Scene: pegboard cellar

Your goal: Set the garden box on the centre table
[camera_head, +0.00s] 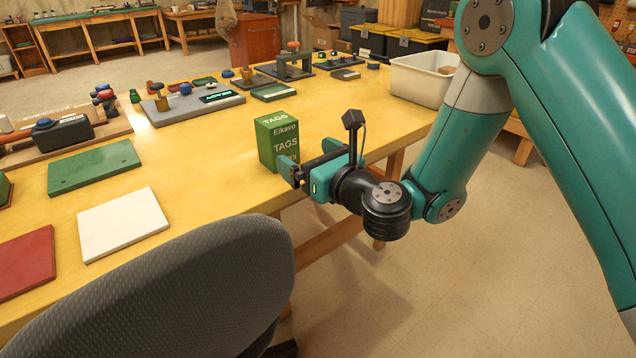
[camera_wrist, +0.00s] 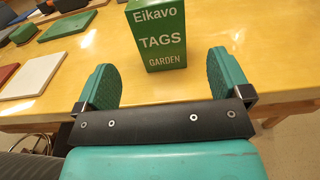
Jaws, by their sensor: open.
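The garden box is a green upright box (camera_head: 277,141) with white "Eikavo TAGS" lettering, standing near the right front edge of the yellow wooden table (camera_head: 215,160). In the wrist view the box (camera_wrist: 158,38) also shows the word "GARDEN". My gripper (camera_head: 289,168) is at the table edge, close to the box. In the wrist view its two teal fingers (camera_wrist: 166,85) are spread apart, with the box just beyond the tips, roughly between them. The fingers hold nothing. Which table is the centre table I cannot tell for sure.
Green (camera_head: 95,166), white (camera_head: 122,223) and red (camera_head: 22,262) flat plates lie left on the table. A grey chair (camera_head: 190,285) stands in front. A white bin (camera_head: 421,79) sits at the table's right end. Devices on boards stand farther back. Bare tabletop surrounds the box's left side.

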